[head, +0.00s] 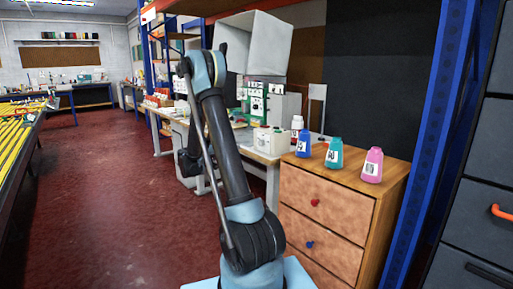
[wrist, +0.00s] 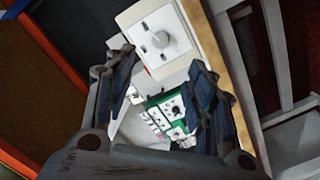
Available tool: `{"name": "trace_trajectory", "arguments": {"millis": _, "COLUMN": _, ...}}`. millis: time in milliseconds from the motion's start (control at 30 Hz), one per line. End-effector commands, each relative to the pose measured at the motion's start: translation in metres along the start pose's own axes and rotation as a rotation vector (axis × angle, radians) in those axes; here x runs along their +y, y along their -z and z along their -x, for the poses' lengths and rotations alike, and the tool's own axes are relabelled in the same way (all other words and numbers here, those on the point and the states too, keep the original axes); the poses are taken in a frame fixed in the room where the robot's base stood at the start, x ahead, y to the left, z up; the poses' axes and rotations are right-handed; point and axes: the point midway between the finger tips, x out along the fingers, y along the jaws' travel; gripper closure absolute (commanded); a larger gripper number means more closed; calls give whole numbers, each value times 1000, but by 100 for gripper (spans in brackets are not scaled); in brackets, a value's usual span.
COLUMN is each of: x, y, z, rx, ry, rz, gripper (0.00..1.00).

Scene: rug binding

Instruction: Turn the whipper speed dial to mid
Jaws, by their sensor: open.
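In the wrist view, a round white dial (wrist: 176,44) sits on a cream control plate (wrist: 150,25) with small dark marks beside it. A green panel (wrist: 155,101) with a small black knob (wrist: 177,110) lies lower, between my fingers. I cannot read which one is the whipper speed dial. My gripper (wrist: 162,62) is open and empty, its fingertips pointing toward the cream plate and apart from the dial. In the head view, a green-fronted control unit (head: 257,105) and a cream box (head: 271,141) stand on the bench. My gripper is not clearly visible there.
A wooden drawer cabinet (head: 329,224) at right carries blue (head: 303,144), teal (head: 334,153) and pink (head: 372,165) bottles. A blue rack post (head: 445,130) stands beside it. A long table (head: 17,150) is at far left. The red floor (head: 110,200) between is clear.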

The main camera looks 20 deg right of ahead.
Motion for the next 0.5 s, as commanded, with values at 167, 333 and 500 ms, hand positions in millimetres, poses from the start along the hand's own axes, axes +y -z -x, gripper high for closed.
{"name": "trace_trajectory", "arguments": {"millis": 167, "x": -10, "y": 2, "z": 1, "rx": 28, "ry": -27, "rz": -16, "gripper": 50}}
{"name": "trace_trajectory", "arguments": {"millis": 333, "x": -10, "y": 2, "z": -10, "rx": 30, "ry": -31, "rz": -18, "gripper": 50}}
{"name": "trace_trajectory", "arguments": {"millis": 500, "x": -9, "y": 3, "z": -37, "rx": 28, "ry": -31, "rz": -18, "gripper": 50}}
